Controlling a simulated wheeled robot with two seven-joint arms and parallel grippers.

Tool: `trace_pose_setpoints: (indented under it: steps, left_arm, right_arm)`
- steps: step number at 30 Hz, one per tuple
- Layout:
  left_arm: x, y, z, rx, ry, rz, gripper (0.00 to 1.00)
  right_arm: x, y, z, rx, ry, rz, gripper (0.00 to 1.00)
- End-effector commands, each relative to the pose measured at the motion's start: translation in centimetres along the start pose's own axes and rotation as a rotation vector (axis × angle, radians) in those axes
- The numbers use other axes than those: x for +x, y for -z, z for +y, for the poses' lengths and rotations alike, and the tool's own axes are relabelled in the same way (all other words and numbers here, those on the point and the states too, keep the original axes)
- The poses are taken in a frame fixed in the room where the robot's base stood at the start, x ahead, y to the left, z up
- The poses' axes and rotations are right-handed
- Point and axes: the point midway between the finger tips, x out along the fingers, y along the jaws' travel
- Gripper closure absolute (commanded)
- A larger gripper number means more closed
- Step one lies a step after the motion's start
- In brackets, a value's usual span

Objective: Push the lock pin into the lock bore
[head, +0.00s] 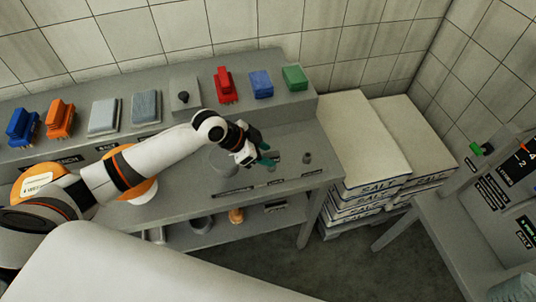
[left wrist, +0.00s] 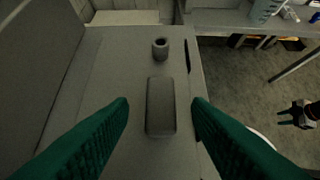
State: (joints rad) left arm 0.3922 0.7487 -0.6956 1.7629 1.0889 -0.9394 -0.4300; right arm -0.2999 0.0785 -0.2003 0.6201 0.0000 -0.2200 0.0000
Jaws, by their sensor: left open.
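My left gripper (head: 262,157) is over the right end of the grey bench. Its green fingers are open in the left wrist view (left wrist: 160,125). A dark grey rounded block (left wrist: 160,105) shows between the fingers; I cannot tell its height or any contact. Beyond it stands a short grey cylinder (left wrist: 160,49) with a dark round top, also in the head view (head: 307,158). I cannot tell for certain which part is the lock pin or the lock bore. A dark gripper, apparently my right one (left wrist: 297,115), shows far off in the left wrist view.
A raised back ledge carries a red block (head: 225,85), a blue block (head: 261,84), a green block (head: 294,78) and other fixtures. Salt sacks (head: 365,140) are stacked right of the bench. Another table (head: 440,215) stands at the far right, with floor between.

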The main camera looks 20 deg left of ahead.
Motion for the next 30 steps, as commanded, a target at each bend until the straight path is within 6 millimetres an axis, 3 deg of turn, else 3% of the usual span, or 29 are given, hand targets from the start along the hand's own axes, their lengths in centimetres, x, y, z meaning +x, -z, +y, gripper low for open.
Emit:
trace_pose_setpoints:
  steps: [9,15,30]
  left_arm:
    - [-6.7,0.3,0.0,0.004,-0.004,0.004,0.55]
    - [-9.4,0.2,0.0,0.002,-0.002,0.003,0.55]
    - [-10.3,0.0,-0.1,0.002,0.000,0.001,0.55]
  right_arm:
    - [1.6,0.1,0.0,0.000,0.000,0.000,0.64]
    - [2.0,0.2,0.0,0.000,0.000,0.000,0.64]
    - [2.1,0.2,-0.1,0.000,0.001,0.000,0.64]
